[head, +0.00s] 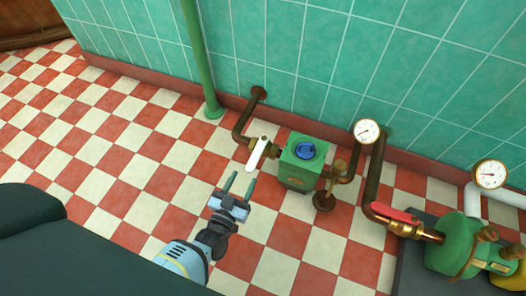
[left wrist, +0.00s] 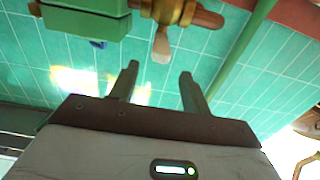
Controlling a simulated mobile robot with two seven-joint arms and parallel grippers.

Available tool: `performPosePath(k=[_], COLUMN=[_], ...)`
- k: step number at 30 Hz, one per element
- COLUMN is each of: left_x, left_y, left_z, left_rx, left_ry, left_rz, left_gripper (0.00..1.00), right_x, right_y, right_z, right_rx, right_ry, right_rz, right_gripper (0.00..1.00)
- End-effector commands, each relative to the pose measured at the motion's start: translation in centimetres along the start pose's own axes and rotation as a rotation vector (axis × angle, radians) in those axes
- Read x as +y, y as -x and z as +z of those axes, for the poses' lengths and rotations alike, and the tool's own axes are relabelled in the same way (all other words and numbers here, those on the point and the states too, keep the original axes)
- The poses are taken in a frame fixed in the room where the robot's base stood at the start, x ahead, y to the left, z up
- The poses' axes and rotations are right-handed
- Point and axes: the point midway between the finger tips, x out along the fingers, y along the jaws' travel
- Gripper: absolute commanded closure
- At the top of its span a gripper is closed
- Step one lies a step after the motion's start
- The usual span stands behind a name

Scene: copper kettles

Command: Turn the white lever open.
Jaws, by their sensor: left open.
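The white lever (head: 258,154) sits on a brass valve left of a green box (head: 303,163) with a blue knob on top, on a brown pipe by the wall. It slants down and to the left from its pivot. My left gripper (head: 240,184) is open and empty, just below and left of the lever's free end, with no clear contact. In the left wrist view the lever's pale end (left wrist: 161,48) shows beyond and between the two open fingers, under the brass valve body (left wrist: 172,10). My right gripper is out of view.
A red lever (head: 396,214) sits on a brass pipe at the right, beside a green pump (head: 462,245). Two round gauges (head: 367,131) (head: 491,174) stand on the pipes. A green vertical pipe (head: 200,60) rises behind. The checkered floor at left is clear.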

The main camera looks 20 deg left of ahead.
Motion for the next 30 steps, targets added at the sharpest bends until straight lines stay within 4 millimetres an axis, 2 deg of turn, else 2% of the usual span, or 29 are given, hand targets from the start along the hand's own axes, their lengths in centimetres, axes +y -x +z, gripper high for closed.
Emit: performPosePath(k=[2, 11, 17, 24, 30], left_x=[0.0, 0.0, 0.0, 0.0, 0.0], left_y=[-0.1, -0.7, -3.4, -6.7, -7.8], left_z=[0.5, 0.4, 0.5, 0.5, 0.4], left_rx=[0.000, 0.002, 0.003, 0.002, 0.001], left_ry=[0.000, 0.000, -0.001, -0.001, 0.000], left_rz=[-0.001, -0.001, 0.000, 0.000, 0.000], left_gripper=[0.53, 0.53, 0.53, 0.53, 0.53], right_x=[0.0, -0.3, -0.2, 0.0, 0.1], right_y=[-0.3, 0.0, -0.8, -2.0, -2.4], right_z=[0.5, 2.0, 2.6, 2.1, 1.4], right_rx=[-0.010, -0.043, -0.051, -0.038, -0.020], right_ry=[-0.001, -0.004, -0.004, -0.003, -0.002], right_rz=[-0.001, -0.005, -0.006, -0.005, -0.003], right_gripper=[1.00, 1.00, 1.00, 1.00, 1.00])
